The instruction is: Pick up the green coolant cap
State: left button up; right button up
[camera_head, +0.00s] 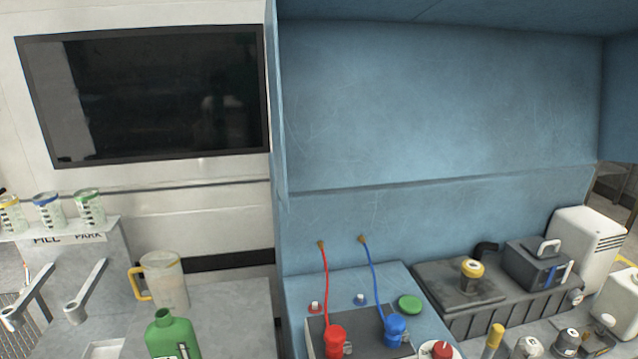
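A round, flat green cap (410,304) lies on the blue ledge, right of the blue hose's lower end. It looks like the green coolant cap, and nothing covers it. Neither of my grippers shows in the head view, so nothing is seen touching the cap.
A blue connector (395,329) and a red connector (335,340), each with a hose, stand just left of the cap. A red-topped knob (442,349) is below it. A dark engine block with a yellow cap (472,268) is to the right. A green bottle (174,337) and pitcher (165,282) stand left.

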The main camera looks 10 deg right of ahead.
aim_at(408, 304)
jog(key=z, duration=2.2)
jog(key=i+l+u, duration=0.2)
jog(key=u, duration=0.25)
jog(key=i+l+u, duration=0.15)
jog(key=l+u, duration=0.15)
jog(key=u, duration=0.2)
jog(key=l+u, duration=0.45)
jog(key=i+j, duration=0.1)
